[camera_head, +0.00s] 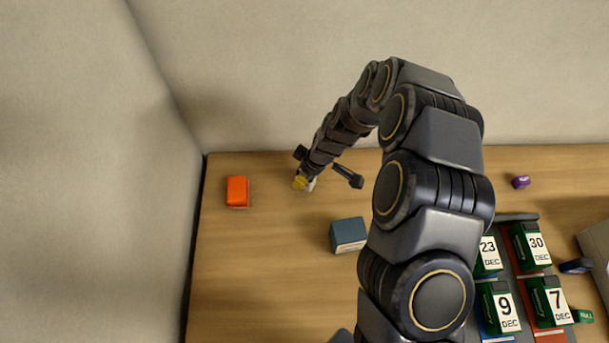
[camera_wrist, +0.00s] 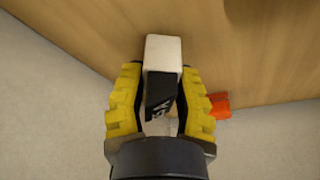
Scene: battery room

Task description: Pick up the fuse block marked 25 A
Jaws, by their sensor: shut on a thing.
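My gripper (camera_wrist: 160,100) is shut on a white block (camera_wrist: 163,53) with a dark face that carries pale marks. The marks are too small and tilted to read, so I cannot tell the rating. The block sits between the yellow finger pads, its white end pointing away from the palm. I cannot tell whether the block touches the table.
An orange block (camera_head: 238,192) lies left of my gripper; it also shows in the wrist view (camera_wrist: 220,105). A blue-grey box (camera_head: 348,235) stands nearer the front. Several green date blocks (camera_head: 536,246) sit at right. A purple item (camera_head: 521,182) lies back right. Walls bound the back and left.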

